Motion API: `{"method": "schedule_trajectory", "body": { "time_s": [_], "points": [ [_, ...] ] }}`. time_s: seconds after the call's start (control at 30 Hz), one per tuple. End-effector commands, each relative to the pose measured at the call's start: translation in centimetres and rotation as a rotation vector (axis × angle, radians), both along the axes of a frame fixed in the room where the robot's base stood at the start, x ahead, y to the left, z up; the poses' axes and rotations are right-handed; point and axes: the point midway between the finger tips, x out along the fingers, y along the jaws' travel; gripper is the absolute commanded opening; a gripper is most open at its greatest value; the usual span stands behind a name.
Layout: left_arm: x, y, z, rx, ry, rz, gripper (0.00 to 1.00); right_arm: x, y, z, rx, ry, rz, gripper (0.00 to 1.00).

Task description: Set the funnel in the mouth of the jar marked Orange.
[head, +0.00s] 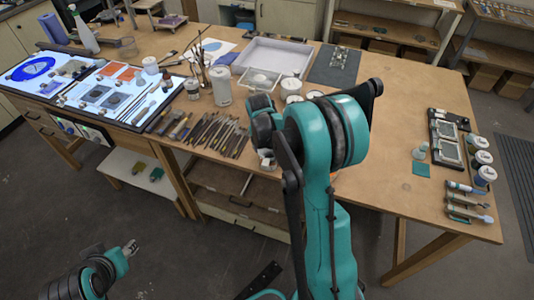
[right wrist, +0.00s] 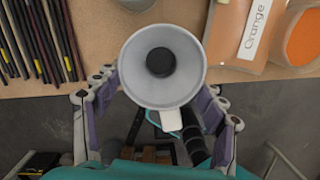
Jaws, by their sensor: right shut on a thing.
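The funnel (right wrist: 188,88) is pale grey, with its wide mouth and dark central hole facing the right wrist camera. My right gripper (right wrist: 160,100) is shut on it, with fingers on both sides of the cone. The funnel is over the table's front edge. A white label reading Orange (right wrist: 256,28) lies at the upper right of the right wrist view. Beside it is a round orange surface (right wrist: 304,42) with a pale rim, cut off by the frame; it appears to be the jar. In the head view my right arm hides much of this area. My left gripper (head: 131,248) is low, away from the table.
Several brushes and tools (head: 212,134) lie left of my right gripper, close to it. Jars (head: 483,158) stand at the table's right end. The table between them and my arm is mostly clear.

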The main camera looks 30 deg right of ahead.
Motion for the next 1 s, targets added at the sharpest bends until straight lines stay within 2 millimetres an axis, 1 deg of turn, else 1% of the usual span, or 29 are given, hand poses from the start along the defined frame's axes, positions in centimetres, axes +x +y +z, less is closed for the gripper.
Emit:
{"method": "schedule_trajectory", "body": {
  "time_s": [0.4,0.43,0.47,0.5,0.53,0.77,0.8,1.0],
  "points": [
    [-0.01,0.00,-0.08,0.000,0.000,0.000,0.40,0.23,-0.13,-0.16,-0.002,-0.007,0.001,0.36],
    [-0.01,0.00,-0.08,0.000,0.000,0.000,0.40,0.23,-0.14,-0.16,-0.002,-0.007,0.001,0.73],
    [-0.01,0.00,-0.08,0.000,0.000,0.000,0.40,0.22,-0.15,-0.16,-0.002,-0.007,0.001,0.81],
    [-0.01,0.00,-0.08,0.000,0.000,0.000,0.40,0.21,-0.15,-0.15,-0.003,-0.006,0.001,0.91],
    [0.00,0.00,-0.07,0.000,0.000,0.000,0.40,0.21,-0.14,-0.14,-0.003,-0.006,0.001,0.95],
    [0.00,0.00,-0.04,0.000,0.000,0.000,0.40,0.12,-0.09,-0.07,-0.002,-0.003,0.000,0.95],
    [0.00,0.00,-0.04,0.000,0.000,0.000,0.40,0.12,-0.09,-0.06,-0.002,-0.003,0.000,1.00],
    [0.00,0.00,-0.03,0.000,0.000,0.000,0.40,0.09,-0.08,-0.04,-0.002,-0.003,0.000,1.00]
  ]
}}
